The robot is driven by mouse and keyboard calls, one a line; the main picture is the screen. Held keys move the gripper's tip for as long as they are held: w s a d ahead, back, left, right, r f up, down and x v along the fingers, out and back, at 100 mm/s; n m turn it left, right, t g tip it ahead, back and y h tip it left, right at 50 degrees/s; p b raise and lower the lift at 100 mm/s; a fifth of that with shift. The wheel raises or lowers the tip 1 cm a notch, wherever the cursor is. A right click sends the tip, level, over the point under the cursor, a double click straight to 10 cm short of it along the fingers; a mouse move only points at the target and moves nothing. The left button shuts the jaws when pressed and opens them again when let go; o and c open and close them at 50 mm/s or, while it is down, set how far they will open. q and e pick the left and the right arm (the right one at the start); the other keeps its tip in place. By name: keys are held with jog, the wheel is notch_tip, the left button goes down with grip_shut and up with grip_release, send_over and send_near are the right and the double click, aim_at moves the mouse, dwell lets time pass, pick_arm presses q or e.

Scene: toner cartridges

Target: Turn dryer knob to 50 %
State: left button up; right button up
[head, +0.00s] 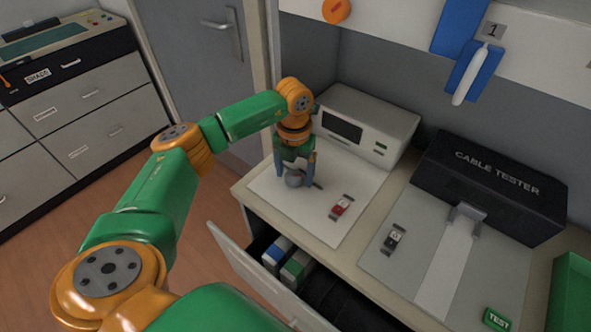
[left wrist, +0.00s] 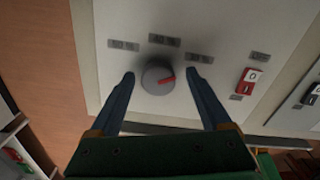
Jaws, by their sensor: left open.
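The dryer knob (head: 294,180) is a round grey dial on a flat white panel (head: 327,228) in front of a white boxy unit. In the left wrist view the knob (left wrist: 153,75) has a red pointer directed to the right. My left gripper (head: 296,174) points down over the knob. In the left wrist view its two fingers (left wrist: 161,77) stand apart on either side of the knob, with gaps visible. My right gripper is not in view.
A red-and-white switch (head: 342,207) sits right of the knob. The white unit (head: 367,125) stands behind it. A black cable tester (head: 490,185) is further right. An open drawer (head: 262,283) with boxes juts out below the counter.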

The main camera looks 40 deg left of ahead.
pick_arm(q)
jog(key=shift+s+a, duration=0.15)
jog(key=c, duration=0.8)
grip_shut()
